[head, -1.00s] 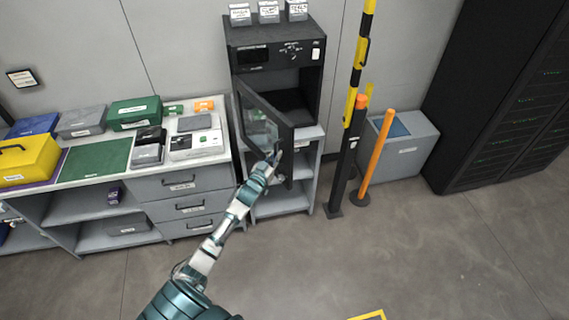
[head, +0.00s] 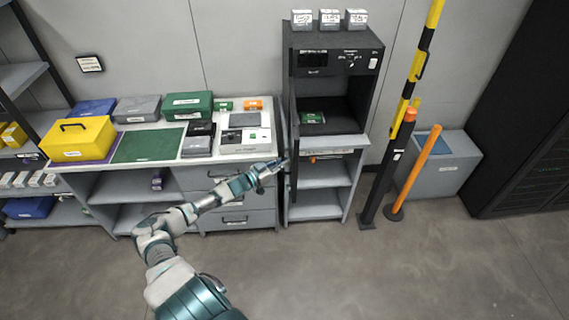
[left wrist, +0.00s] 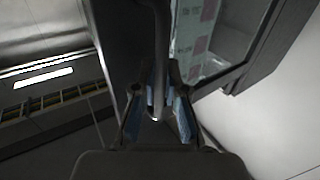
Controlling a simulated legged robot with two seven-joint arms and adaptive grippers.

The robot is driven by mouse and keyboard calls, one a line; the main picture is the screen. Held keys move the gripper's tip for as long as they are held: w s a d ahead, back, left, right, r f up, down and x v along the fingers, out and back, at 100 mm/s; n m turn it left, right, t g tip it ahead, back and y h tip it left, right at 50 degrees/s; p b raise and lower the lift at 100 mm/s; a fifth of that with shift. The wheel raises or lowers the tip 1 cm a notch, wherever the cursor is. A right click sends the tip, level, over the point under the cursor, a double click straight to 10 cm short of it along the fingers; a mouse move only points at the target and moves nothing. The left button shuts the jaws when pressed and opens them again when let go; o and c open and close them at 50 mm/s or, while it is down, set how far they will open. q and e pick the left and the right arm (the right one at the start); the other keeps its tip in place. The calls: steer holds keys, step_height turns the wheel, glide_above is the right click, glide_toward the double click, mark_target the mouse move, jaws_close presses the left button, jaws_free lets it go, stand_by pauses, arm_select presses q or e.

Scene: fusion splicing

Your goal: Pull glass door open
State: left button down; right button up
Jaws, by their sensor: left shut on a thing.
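The glass door (head: 293,175) of the black cabinet (head: 334,62) stands wide open. It is swung out at the cabinet's left side and shows nearly edge-on in the head view. In the left wrist view its glass pane (left wrist: 200,35) and dark frame (left wrist: 235,75) are close by. My left gripper (head: 281,163) is at the door's outer edge. In the left wrist view the gripper (left wrist: 159,105) is shut on the door's bar handle (left wrist: 162,45). My right gripper is not in view.
Inside the cabinet lies a green item (head: 312,118). A workbench with drawers (head: 236,198) stands left of the cabinet, close to the door. A black post (head: 385,178) and an orange post (head: 415,175) stand to the right. The floor in front (head: 400,270) is clear.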

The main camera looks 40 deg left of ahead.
arm_select(q)
steer(key=shift+w+a+r, duration=0.1)
steer(key=shift+r, duration=0.05)
steer(key=c, duration=1.4)
jaws_free()
steer(key=shift+o, duration=1)
steer(key=shift+w, duration=0.15)
steer(key=s+a, duration=0.2)
steer(key=s, duration=0.9)
steer(key=shift+s+a+f, duration=0.35)
steer(key=shift+s, duration=0.05)
steer(key=shift+a+f, duration=0.15)
steer(key=shift+a, duration=0.05)
